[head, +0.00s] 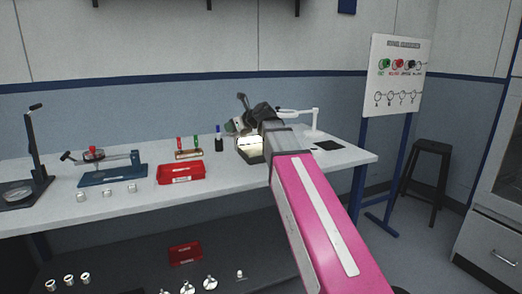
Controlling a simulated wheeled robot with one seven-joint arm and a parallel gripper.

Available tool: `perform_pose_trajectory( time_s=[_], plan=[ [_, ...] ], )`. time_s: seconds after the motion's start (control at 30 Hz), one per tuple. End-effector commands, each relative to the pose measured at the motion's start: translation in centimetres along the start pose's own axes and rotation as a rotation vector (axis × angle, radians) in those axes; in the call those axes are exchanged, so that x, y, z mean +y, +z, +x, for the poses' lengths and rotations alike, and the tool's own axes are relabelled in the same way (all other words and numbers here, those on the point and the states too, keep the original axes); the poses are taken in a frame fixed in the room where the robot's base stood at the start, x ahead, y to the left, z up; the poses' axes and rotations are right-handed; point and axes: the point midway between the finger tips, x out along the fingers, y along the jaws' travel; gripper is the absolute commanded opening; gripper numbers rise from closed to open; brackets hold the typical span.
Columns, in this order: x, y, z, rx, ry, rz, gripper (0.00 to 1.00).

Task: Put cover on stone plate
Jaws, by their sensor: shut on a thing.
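My gripper (258,114) is over the right half of the bench, at the end of my pink arm. It is shut on a piece that I take for the cover, mostly hidden behind the gripper and wrist. Below it is a brightly lit pale patch on a dark-edged block, partly hidden by my arm. A flat dark square plate (327,146), possibly the stone plate, lies on the bench to the right of the gripper. Its top looks bare.
A red tray (181,174), a blue fixture (112,176) and a black press stand (38,160) are on the bench (225,192). A white lamp-like stand (315,122) is close behind the dark plate. Small metal parts lie on the lower shelf.

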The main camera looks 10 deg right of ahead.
Motion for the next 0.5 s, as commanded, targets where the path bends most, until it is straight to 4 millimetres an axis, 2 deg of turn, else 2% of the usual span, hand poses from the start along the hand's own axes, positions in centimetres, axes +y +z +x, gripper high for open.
perform_pose_trajectory(
  time_s=[0.17, 0.5],
  plan=[
    [-2.4, 0.3, -0.5, -0.013, -0.066, 0.022, 0.0],
    [-8.5, -3.8, -0.2, -0.012, -0.069, 0.025, 0.0]
  ],
)
